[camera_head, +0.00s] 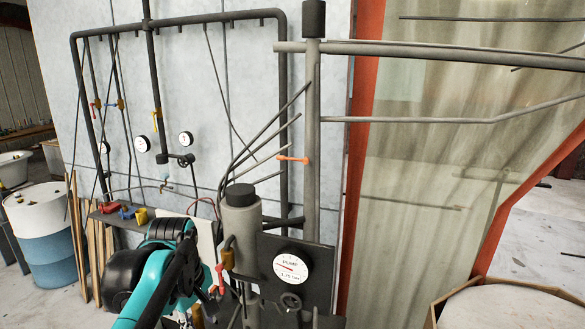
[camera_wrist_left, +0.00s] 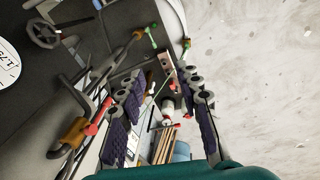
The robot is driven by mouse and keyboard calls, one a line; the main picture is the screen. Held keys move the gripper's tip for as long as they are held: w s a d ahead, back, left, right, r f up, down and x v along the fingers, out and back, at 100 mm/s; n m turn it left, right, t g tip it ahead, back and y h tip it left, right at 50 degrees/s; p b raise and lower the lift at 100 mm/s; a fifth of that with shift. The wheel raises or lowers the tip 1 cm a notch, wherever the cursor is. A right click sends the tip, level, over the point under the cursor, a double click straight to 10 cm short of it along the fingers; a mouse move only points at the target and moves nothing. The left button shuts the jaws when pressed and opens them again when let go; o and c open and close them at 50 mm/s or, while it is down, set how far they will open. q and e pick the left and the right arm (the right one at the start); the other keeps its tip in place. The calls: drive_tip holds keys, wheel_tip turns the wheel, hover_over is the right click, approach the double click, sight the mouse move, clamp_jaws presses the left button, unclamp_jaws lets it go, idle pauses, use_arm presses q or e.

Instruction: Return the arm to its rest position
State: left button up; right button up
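My left arm (camera_head: 160,270), teal and black, stands at the lower left of the head view, beside the pump column (camera_head: 240,225). My left gripper (camera_wrist_left: 160,85) shows in the wrist view with its two purple-padded fingers spread apart. Nothing is gripped between them; the pipes and fittings seen through the gap lie beyond. In the head view the arm's own dark parts and the pump fittings make the fingers hard to pick out. My right arm and gripper are in neither view.
The pump gauge (camera_head: 291,267) on its dark panel and a small handwheel (camera_head: 291,301) stand right of the arm. Red-handled valves (camera_wrist_left: 97,117) lie close to one finger in the wrist view. A blue-and-white drum (camera_head: 45,235) stands left; bare floor (camera_wrist_left: 260,80) shows at right.

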use_arm(q)
drive_tip(key=s+f+m+t+b, duration=0.1)
drive_tip(key=s+f+m+b, duration=0.3)
drive_tip(key=f+b, duration=0.4)
drive_tip(key=s+d+f+m+t+b, duration=0.1)
drive_tip(key=s+f+m+b, duration=0.3)
drive_tip(key=f+b, duration=0.5)
drive_tip(key=s+f+m+t+b, duration=0.3)
drive_tip(key=f+b, duration=0.5)
drive_tip(key=f, duration=1.5)
drive_tip(key=shift+s+d+m+b, duration=0.35)
drive_tip(key=shift+s+m, duration=0.15)
drive_tip(key=shift+s, duration=0.05)
drive_tip(key=shift+r, duration=0.1)
